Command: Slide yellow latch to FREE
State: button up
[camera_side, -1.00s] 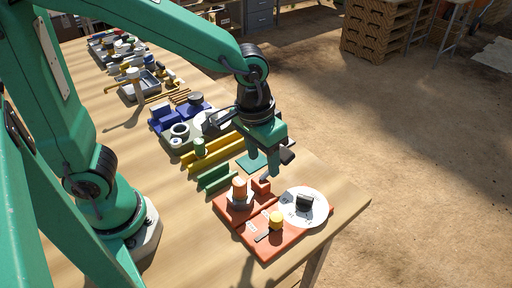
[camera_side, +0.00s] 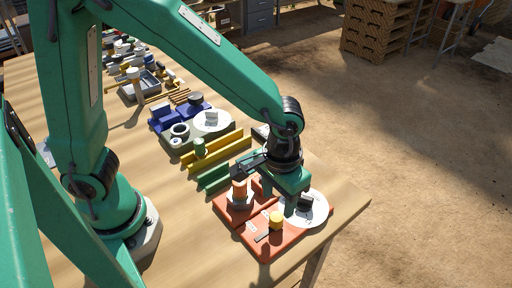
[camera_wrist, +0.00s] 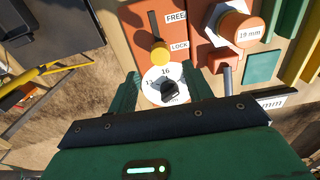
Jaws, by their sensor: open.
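The yellow latch (camera_wrist: 160,53) is a round knob at the LOCK end of a dark straight slot, beside the LOCK label (camera_wrist: 180,46). The FREE label (camera_wrist: 176,16) is near the slot's other end. In the side view the latch (camera_side: 276,219) sits on the orange-red panel (camera_side: 262,246). My gripper (camera_wrist: 170,88) is open and empty. Its two fingers stand on either side of the white dial and its black knob, apart from the latch. In the side view my gripper (camera_side: 296,206) hangs over the dial and partly hides it.
Green (camera_side: 214,178) and yellow (camera_side: 228,158) rails lie behind. The table's right edge is close, with open ground beyond.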

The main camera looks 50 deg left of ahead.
aim_at(276, 217)
jog(key=shift+f, duration=2.95)
jog(key=shift+c, duration=0.2)
grip_shut()
